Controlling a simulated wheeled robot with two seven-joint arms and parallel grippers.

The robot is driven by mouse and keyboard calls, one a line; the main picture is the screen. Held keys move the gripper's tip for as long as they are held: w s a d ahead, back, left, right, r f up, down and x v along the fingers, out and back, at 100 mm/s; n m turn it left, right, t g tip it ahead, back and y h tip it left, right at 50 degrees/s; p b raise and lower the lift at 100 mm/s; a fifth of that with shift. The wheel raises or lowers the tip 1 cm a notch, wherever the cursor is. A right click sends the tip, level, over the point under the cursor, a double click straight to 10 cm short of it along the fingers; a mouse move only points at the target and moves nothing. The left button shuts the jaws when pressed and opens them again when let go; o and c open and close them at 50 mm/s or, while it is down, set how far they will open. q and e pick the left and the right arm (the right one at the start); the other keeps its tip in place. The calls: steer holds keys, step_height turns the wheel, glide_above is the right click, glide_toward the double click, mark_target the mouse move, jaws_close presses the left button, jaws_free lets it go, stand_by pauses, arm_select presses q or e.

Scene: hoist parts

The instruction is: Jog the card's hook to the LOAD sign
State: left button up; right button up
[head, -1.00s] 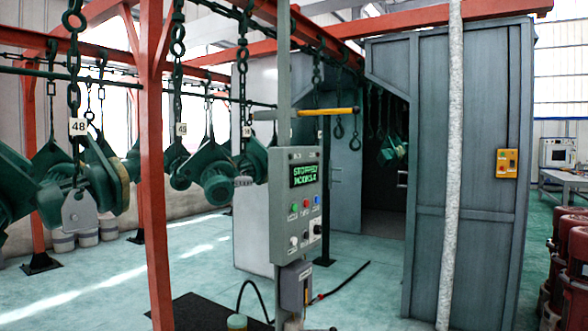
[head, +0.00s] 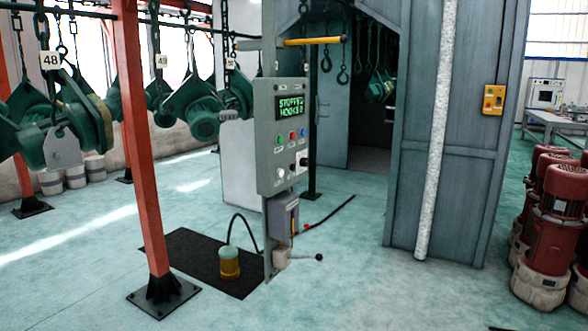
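A grey control panel (head: 283,135) stands on a post in the middle of the head view. Its small screen (head: 290,107) shows green text that reads like "STOPPED" and "HOOKS" with an unclear character after it. Below the screen are coloured buttons (head: 291,137), a white knob and a black switch. Overhead hooks on chains carry number tags: 48 (head: 50,59) at the left, one like 49 (head: 163,61), and a third (head: 230,64) too small to read. Green hoist parts (head: 203,110) hang from them. No card and no LOAD sign can be made out. Neither gripper is in view.
A red post (head: 143,150) stands left of the panel. A grey booth (head: 450,150) stands behind, with red motors (head: 556,225) at the right. The front floor is clear.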

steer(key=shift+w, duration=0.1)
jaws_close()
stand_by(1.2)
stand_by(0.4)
